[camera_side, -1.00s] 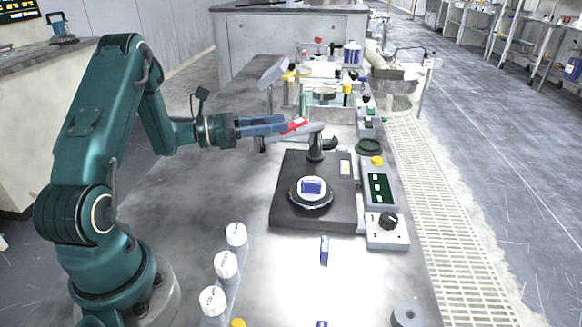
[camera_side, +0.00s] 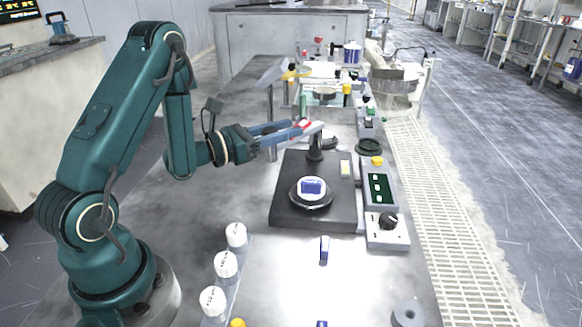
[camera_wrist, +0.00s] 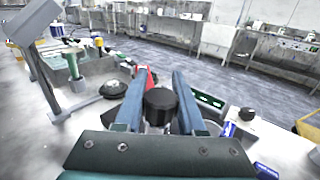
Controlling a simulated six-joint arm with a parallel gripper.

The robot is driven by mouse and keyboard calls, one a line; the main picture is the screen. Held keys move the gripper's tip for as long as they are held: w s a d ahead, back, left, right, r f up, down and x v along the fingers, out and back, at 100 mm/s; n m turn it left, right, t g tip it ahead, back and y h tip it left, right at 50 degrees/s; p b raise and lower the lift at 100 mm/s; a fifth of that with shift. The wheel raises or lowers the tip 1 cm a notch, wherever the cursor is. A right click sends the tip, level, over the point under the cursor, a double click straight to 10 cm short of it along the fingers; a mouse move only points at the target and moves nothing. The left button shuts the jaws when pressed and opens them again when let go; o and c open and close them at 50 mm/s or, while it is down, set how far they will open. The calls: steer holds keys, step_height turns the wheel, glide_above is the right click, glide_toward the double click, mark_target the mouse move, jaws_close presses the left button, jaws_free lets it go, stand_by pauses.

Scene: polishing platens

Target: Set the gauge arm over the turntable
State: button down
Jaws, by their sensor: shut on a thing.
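The black base (camera_side: 290,217) carries a round turntable (camera_side: 329,198) with a blue-and-white piece (camera_side: 312,187) on it. The gauge arm (camera_side: 315,131) is a light grey bar at the top of a dark post (camera_side: 315,151) at the back of the base. It lies behind the turntable, not above it. My gripper (camera_side: 308,126) is shut on the gauge arm, with its blue fingers reaching in from the left. A red part shows by the fingertips. In the wrist view a black round cap (camera_wrist: 160,104) sits between the fingers (camera_wrist: 164,76); most of the bar is hidden there.
A control box (camera_side: 387,230) with a dark knob stands right of the base. Several white-topped jars (camera_side: 226,264) stand front left. A small blue-and-white block (camera_side: 324,248) lies in front of the base. A grey stand (camera_side: 272,72) is behind.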

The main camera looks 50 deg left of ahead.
steer(key=c, duration=0.5)
jaws_free()
steer(key=shift+a, duration=0.15)
